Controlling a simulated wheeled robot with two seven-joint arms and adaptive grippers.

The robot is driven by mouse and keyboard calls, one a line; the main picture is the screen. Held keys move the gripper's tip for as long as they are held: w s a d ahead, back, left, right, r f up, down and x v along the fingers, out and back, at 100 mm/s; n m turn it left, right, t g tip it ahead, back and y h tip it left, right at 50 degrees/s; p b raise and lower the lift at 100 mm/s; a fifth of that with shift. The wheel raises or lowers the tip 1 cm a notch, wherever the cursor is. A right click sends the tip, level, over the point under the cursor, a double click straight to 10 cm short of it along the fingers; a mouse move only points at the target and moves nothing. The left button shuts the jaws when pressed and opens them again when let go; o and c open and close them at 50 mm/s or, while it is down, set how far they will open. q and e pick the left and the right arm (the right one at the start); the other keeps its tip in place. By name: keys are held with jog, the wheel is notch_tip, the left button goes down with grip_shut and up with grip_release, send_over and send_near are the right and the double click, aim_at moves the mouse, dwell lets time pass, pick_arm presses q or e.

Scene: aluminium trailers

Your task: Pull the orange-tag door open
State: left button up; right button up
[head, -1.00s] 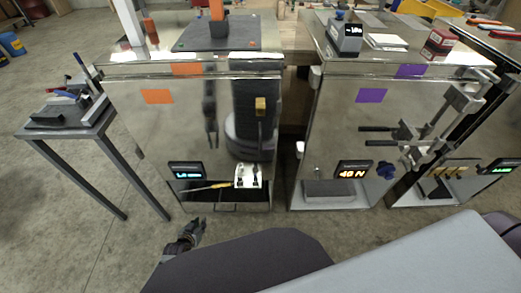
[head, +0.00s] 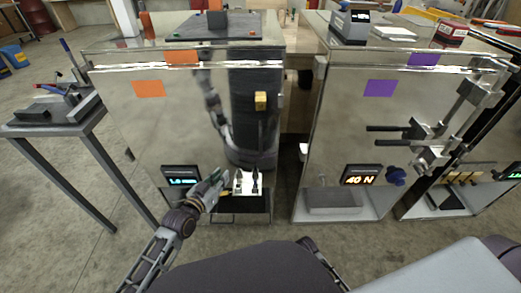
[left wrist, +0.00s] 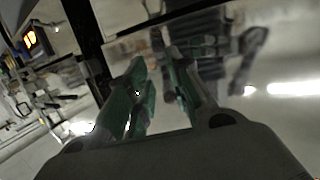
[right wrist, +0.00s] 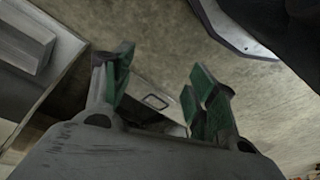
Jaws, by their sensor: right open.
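The orange-tag door (head: 130,120) is a shiny metal panel on the left cabinet, with an orange tag (head: 148,88) on it. It looks shut and mirrors my body. A yellow block with a dark upright bar (head: 260,103) shows on its right side. My left gripper (head: 219,180) is in front of the door's lower part, left of and below that bar, with nothing between its fingers. In the left wrist view its green-padded fingers (left wrist: 155,62) are apart. My right gripper (right wrist: 157,68) is open and empty over the floor in the right wrist view.
A cabinet with purple tags (head: 378,88) stands to the right across a narrow gap. A grey side table (head: 60,125) with tools stands left. A lit display (head: 182,177) and a dark low tray (head: 240,205) are at the door's bottom. Concrete floor is clear at lower left.

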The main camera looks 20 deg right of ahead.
pick_arm(q)
jog(key=s+d+r+m+h+b, duration=0.2)
jog(key=s+d+r+h+b, duration=0.1)
jog(key=r, duration=0.6)
jog(key=s+d+b, duration=0.1)
jog(key=s+d, duration=0.1)
jog(key=d, duration=0.1)
jog(key=shift+r+h, duration=0.15)
jog(key=shift+h, duration=0.25)
pick_arm(e)
jog(key=r, duration=0.5)
jog(key=shift+a+r, duration=0.15)
jog(key=shift+a, duration=0.1)
pick_arm(q)
jog(key=shift+w+d, duration=0.15)
jog(key=shift+d, duration=0.05)
